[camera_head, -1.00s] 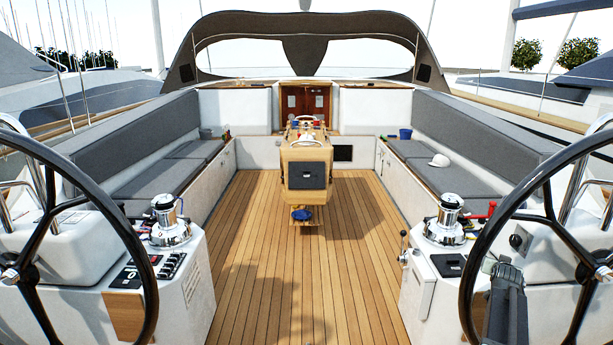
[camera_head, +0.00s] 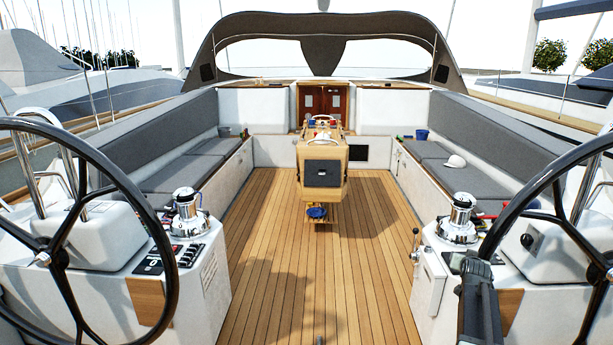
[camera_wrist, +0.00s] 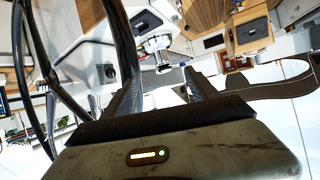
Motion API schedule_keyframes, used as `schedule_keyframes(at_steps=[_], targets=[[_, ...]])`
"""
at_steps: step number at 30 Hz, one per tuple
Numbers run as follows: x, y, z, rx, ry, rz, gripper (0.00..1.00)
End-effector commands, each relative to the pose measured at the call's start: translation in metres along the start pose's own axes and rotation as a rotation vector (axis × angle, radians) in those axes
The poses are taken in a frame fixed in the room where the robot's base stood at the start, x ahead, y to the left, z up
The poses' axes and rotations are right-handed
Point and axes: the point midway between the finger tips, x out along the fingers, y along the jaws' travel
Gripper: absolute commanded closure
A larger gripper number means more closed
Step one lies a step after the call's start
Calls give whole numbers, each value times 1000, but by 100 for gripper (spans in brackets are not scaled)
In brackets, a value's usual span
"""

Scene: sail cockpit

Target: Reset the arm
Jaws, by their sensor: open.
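My gripper (camera_wrist: 161,72) shows in the wrist view with its two dark fingers apart. Nothing is between them. The wrist view is turned roughly upside down, with deck at the top and bright sky below. A dark part of my arm (camera_head: 478,302) rises at the lower right of the head view, in front of the right steering wheel (camera_head: 500,235) and its console. Whether it touches the wheel I cannot tell. The gripper's fingers cannot be made out in the head view.
The left wheel (camera_head: 170,250) and winch (camera_head: 187,218) stand at left, the right winch (camera_head: 459,220) at right. A white cap (camera_head: 455,161) lies on the right bench (camera_head: 470,182).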

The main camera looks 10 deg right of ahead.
Motion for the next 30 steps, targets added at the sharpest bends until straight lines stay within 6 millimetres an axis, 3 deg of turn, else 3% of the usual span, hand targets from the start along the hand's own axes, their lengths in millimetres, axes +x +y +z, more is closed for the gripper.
schedule_keyframes(at_steps=[5, 8, 12, 16, 19, 22, 24, 27, 30], targets=[[-21, -105, 24, -54, -39, -109, 32], [-49, -179, 57, -104, -111, -187, 32], [-106, -268, 122, -197, -269, -287, 32], [-177, -322, 194, -306, -466, -355, 32], [-239, -333, 252, -400, -652, -375, 32], [-292, -310, 294, -473, -847, -350, 32], [-316, -287, 311, -499, -963, -317, 32], [-339, -269, 324, -526, -1081, -286, 32], [-347, -263, 328, -537, -1133, -273, 32]])
